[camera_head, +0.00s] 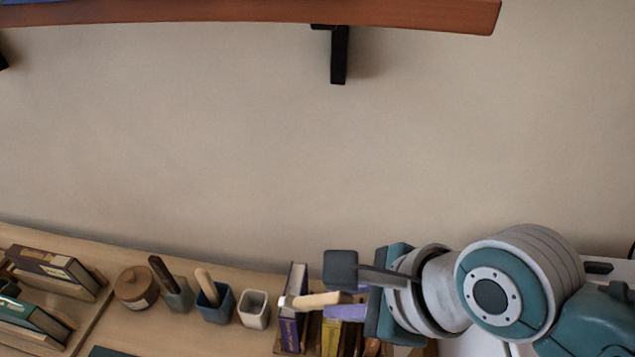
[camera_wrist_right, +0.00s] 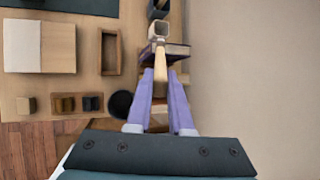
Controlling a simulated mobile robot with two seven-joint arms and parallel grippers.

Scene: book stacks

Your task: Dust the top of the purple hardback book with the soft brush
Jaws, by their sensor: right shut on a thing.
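The purple hardback book (camera_head: 291,332) stands in a row at the lower middle of the head view; a dark purple book edge also shows in the right wrist view (camera_wrist_right: 178,49). My right gripper (camera_head: 331,302) is shut on the soft brush (camera_head: 315,300), by its pale wooden handle. The brush points left, with its whitish head across the purple book in the head view. I cannot tell whether the bristles touch the book. In the right wrist view the brush (camera_wrist_right: 161,66) sticks out between the two lilac fingers. My left gripper is not in view.
A white cup (camera_head: 254,309), a blue cup (camera_head: 216,305) with a wooden handle, a grey-green pot (camera_head: 179,294) and a round lidded jar (camera_head: 136,287) stand left of the books. A yellow book (camera_head: 331,338) stands close to the right. A shelf (camera_head: 250,12) hangs above.

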